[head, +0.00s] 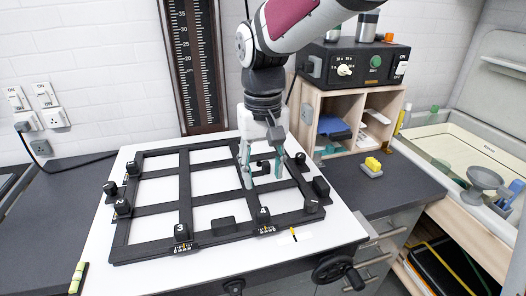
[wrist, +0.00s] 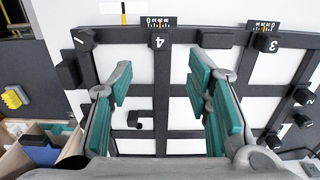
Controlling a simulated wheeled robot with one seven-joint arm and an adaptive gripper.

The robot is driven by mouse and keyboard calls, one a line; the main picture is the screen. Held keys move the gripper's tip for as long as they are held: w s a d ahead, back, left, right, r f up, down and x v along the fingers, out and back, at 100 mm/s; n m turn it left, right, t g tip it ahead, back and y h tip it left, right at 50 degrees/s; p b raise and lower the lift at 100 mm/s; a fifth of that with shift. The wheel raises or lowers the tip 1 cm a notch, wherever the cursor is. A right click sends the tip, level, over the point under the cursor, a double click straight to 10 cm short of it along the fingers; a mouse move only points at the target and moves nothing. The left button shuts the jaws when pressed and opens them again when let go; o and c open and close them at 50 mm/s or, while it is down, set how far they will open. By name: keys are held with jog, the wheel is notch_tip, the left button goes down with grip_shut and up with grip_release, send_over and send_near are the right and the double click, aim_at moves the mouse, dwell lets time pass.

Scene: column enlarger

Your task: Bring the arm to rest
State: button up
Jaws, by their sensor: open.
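My gripper (head: 262,172) hangs over the right part of a black masking easel frame (head: 186,192) on a white baseboard (head: 95,255). Its two teal-padded fingers are spread apart with nothing between them. In the wrist view my gripper (wrist: 165,95) is open, with the black grid bars (wrist: 161,75) and white board below it. I cannot tell whether the fingertips touch the frame. My arm reaches in from the top right of the head view.
A scaled column (head: 192,70) stands behind the board. A wooden shelf unit (head: 340,110) carries a black timer box (head: 352,65) at the back right. A yellow-topped block (head: 373,165) lies on the dark counter. A sink (head: 455,150) with a funnel (head: 483,180) is at right.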

jog(key=s+d+r+m+t, duration=0.1)
jog(key=s+d+r+t, duration=0.1)
jog(key=s+d, duration=0.7)
jog(key=s+d+r+m+t, duration=0.2)
jog(key=s+d+r+t, duration=0.1)
jog(key=s+d, duration=0.6)
jog(key=shift+s+d+r, duration=0.25)
jog(key=shift+d+r, duration=0.35)
jog(key=shift+r, duration=0.1)
